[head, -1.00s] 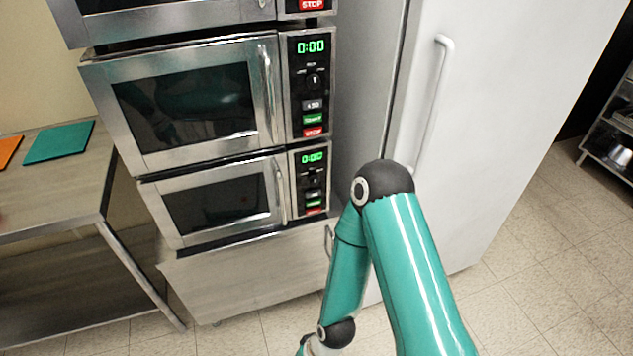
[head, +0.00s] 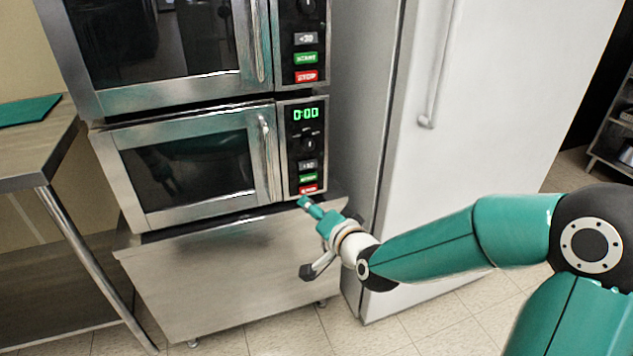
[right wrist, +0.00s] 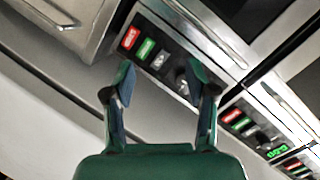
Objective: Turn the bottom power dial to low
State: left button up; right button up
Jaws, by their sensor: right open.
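The bottom oven (head: 190,172) has a black control panel at its right with a green 0:00 display. Its power dial (head: 309,144) is a small dark knob below the display; its mark looks roughly upright, too small to be sure. My right gripper (head: 309,206) is just below and in front of this panel, near the red stop button (head: 308,189). In the right wrist view, my open right gripper (right wrist: 165,85) has the panel beyond its fingers, with the dial (right wrist: 183,82) near the right finger, partly hidden. I see no contact. My left gripper is out of view.
Another oven (head: 165,55) is stacked above. A steel cabinet (head: 235,265) stands below. A white fridge (head: 490,110) rises close on the right. A steel table (head: 40,160) with a teal board (head: 28,110) is at left. The floor in front is open.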

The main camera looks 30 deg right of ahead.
jog(key=s+d+r+m+t+h+b, duration=0.2)
jog(key=d+r+t+b, duration=0.1)
jog(key=d+r+b, duration=0.15)
pick_arm(q)
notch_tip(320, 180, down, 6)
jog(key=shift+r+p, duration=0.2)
jog(key=shift+p, duration=0.35)
pick_arm(e)
send_near(310, 147)
jog(key=x, duration=0.9)
jog(key=shift+w, duration=0.2)
